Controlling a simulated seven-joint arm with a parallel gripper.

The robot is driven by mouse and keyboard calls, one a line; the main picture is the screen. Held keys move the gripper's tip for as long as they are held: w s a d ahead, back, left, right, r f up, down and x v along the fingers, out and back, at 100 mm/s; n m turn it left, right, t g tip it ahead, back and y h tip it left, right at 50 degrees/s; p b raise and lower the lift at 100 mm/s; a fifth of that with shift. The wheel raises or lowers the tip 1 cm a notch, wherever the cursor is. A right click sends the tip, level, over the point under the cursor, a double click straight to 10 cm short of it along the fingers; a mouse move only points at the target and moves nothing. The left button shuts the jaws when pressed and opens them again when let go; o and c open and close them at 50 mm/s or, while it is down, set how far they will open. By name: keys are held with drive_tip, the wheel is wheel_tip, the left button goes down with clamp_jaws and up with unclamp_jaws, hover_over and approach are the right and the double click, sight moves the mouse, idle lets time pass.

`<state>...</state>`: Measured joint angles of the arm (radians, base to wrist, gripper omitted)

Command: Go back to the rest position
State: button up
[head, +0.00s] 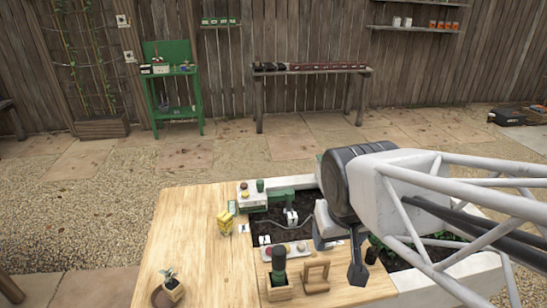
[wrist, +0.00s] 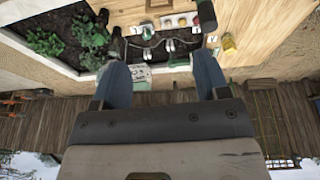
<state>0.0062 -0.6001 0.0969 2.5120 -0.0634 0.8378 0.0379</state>
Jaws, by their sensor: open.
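My gripper (head: 338,258) hangs from the pale arm that comes in from the right, over the front right of the raised bed. In the wrist view my gripper (wrist: 160,55) has its two blue-grey fingers wide apart, with nothing held between them. One dark finger shows clearly in the head view, beside a small wooden stand (head: 316,276). The wrist housing hides part of the bed behind it. I cannot tell the exact height of the fingertips above the bed.
The wooden worktop (head: 185,230) holds yellow packets (head: 225,222), a potted seedling (head: 172,286) and a wooden block (head: 279,290) with a dark green-topped item. A green and white unit (head: 250,196) stands at the soil's edge. Leafy plants (wrist: 90,40) grow in the bed. The worktop's left middle is clear.

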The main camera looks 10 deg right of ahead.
drive_tip(key=shift+s+a+r+g+y, duration=0.15)
drive_tip(key=shift+s+g, duration=0.05)
drive_tip(key=shift+s, duration=0.6)
drive_tip(key=shift+s+a+r+g+y, duration=0.15)
drive_tip(key=shift+s+g, duration=0.05)
drive_tip(key=shift+s, duration=0.55)
